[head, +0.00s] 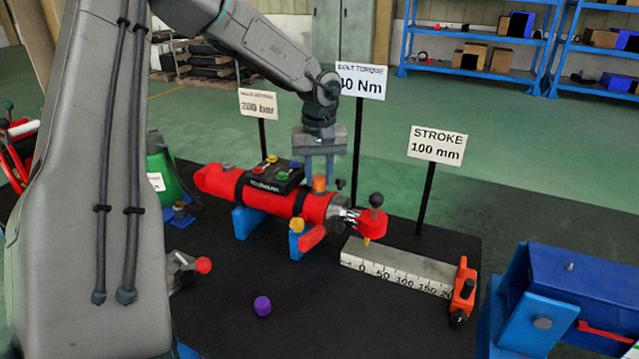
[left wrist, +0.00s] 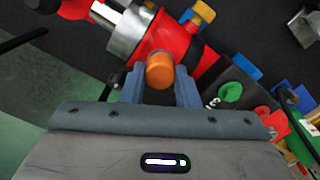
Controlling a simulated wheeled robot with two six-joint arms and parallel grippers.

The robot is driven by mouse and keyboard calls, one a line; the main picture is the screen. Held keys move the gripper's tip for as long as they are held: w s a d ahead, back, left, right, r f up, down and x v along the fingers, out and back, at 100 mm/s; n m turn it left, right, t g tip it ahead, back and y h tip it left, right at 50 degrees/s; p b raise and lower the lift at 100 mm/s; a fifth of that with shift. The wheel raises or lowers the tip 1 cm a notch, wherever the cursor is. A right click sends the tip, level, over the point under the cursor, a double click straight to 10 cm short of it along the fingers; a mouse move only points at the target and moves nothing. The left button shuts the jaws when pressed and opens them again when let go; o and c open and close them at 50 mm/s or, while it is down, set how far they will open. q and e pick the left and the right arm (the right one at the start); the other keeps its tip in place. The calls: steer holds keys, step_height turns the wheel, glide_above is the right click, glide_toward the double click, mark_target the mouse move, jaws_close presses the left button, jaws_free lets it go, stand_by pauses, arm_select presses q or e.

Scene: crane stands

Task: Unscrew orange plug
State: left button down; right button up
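A red cylinder (head: 222,185) lies on blue supports on the black table, its rod end to the right. The orange plug (head: 319,184) stands upright on top of the cylinder near that end. It also shows in the left wrist view (left wrist: 160,71). My left gripper (head: 319,178) points down over the plug. In the left wrist view, its two blue fingers (left wrist: 160,76) are apart, one on each side of the plug, with a narrow gap showing. The plug's lower part is hidden. My right gripper is in neither view.
A black block with coloured buttons (head: 270,175) sits on the cylinder beside the plug. A ruler block (head: 400,268), a purple cap (head: 262,306) and a blue fixture (head: 570,295) are nearby. Sign posts stand behind. The front middle of the table is mostly clear.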

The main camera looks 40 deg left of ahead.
arm_select(q)
steer(key=shift+r, duration=0.1)
stand_by(0.3)
steer(key=n+b, duration=0.2)
steer(key=shift+n, duration=0.4)
steer(key=shift+n+b, duration=0.4)
steer(key=shift+n, duration=0.8)
steer(key=n+b, duration=0.1)
steer(key=n, duration=0.1)
steer(key=shift+n+b, duration=0.3)
steer(key=shift+b, duration=0.05)
steer(key=shift+n+b, duration=0.35)
steer(key=shift+n, duration=0.65)
steer(key=shift+r, duration=0.1)
